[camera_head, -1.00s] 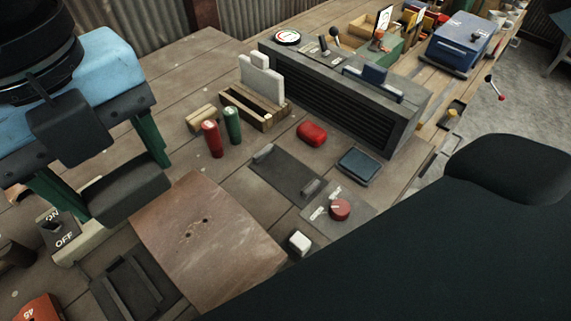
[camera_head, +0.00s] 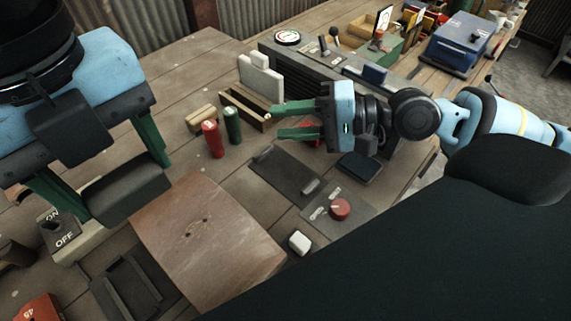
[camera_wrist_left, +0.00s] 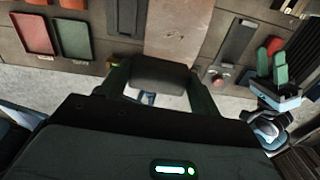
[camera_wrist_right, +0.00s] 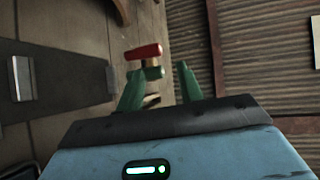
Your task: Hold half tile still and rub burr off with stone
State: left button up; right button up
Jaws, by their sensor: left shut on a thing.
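The block also shows between the fingers in the left wrist view (camera_wrist_left: 158,74). A small tan block (camera_head: 202,118), possibly the stone, lies left of the rack, beyond the fingertips.
A red cylinder (camera_head: 212,140) and a green cylinder (camera_head: 232,125) stand between the right fingers and the tan block. A dark plate (camera_head: 285,172), a red knob (camera_head: 340,209) and a white cube (camera_head: 299,242) are nearby.

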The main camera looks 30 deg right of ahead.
aim_at(216, 185)
jog(key=s+a+f+g, duration=0.2)
jog(key=s, duration=0.1)
jog(key=s+a+f, duration=0.2)
jog(key=shift+s+m+g+y, duration=0.15)
jog(key=shift+m+g+y, duration=0.15)
jog(key=shift+g, duration=0.1)
jog(key=shift+x, duration=6.05)
jog(key=shift+c, duration=0.2)
grip_shut()
